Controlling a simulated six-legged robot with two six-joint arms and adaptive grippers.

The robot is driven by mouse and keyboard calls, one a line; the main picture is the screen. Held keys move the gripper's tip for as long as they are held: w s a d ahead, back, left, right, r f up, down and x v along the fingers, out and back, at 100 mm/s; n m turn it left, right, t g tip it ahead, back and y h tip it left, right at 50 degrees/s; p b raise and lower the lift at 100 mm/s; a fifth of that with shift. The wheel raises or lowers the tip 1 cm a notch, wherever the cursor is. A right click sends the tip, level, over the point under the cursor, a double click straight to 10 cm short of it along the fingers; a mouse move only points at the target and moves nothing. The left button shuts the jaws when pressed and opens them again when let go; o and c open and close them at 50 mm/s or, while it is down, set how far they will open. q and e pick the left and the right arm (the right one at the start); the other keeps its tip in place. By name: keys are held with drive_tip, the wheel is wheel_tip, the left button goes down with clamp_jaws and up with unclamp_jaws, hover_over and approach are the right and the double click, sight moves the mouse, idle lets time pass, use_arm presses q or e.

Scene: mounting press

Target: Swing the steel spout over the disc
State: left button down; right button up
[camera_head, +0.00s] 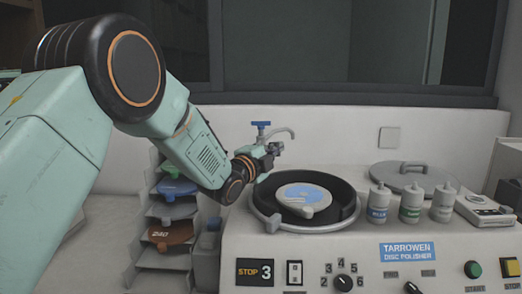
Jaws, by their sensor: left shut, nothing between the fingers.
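The steel spout (284,132) is a thin curved tube behind the polisher's bowl, with its tip bent down on the right. A blue tap handle (261,125) stands at its left. The disc (318,213) is a round grey plate with a blue and white piece on top; it lies in the dark round bowl (347,200). The spout's tip shows above and behind the bowl, not over the disc's middle. My left gripper (273,149) is shut and empty, close to the spout's base; I cannot tell whether it touches. It hides the lower tap. My right gripper is not in view.
A grey lid (412,178) and several small bottles (411,205) stand right of the bowl. Knobs and buttons line the front panel (370,270). A rack of coloured discs (170,235) stands left, below my arm. A pale wall is behind.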

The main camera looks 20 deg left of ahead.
use_arm(q)
drive_tip(key=shift+m+h, duration=0.3)
drive_tip(key=shift+h, duration=0.2)
drive_tip(key=a, duration=0.4)
drive_tip(key=shift+s+a+f+p, duration=0.3)
drive_tip(key=shift+s+a, duration=0.05)
